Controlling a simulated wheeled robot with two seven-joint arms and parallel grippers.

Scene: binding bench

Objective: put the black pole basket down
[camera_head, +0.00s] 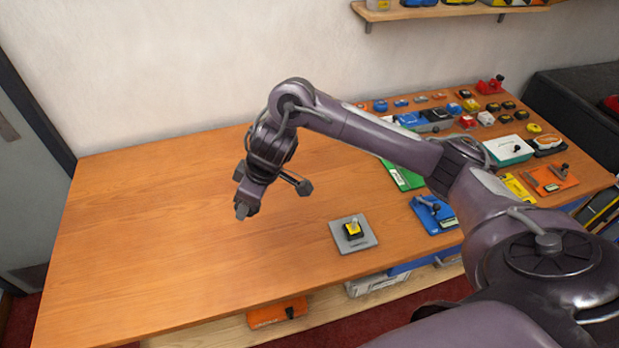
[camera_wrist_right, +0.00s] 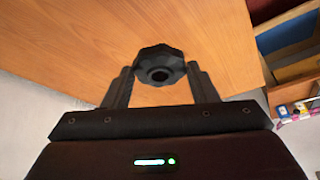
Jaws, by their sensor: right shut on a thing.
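The black pole basket (camera_wrist_right: 160,63) is a dark, many-sided round piece with a hole in its middle. In the right wrist view it sits between the fingertips of my right gripper (camera_wrist_right: 160,75), which is shut on it. In the head view my right gripper (camera_head: 243,209) points down over the left-middle part of the wooden table (camera_head: 140,240). The basket is hard to make out there, and its exact height above the table cannot be told. My left gripper is not in view.
The table's left half is bare. A grey plate (camera_head: 367,240) with a small yellow-and-black item (camera_head: 353,230) lies near the front edge. A blue tool (camera_head: 432,212), a green flat item (camera_head: 398,176) and several small things crowd the right. A shelf (camera_head: 450,12) hangs behind.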

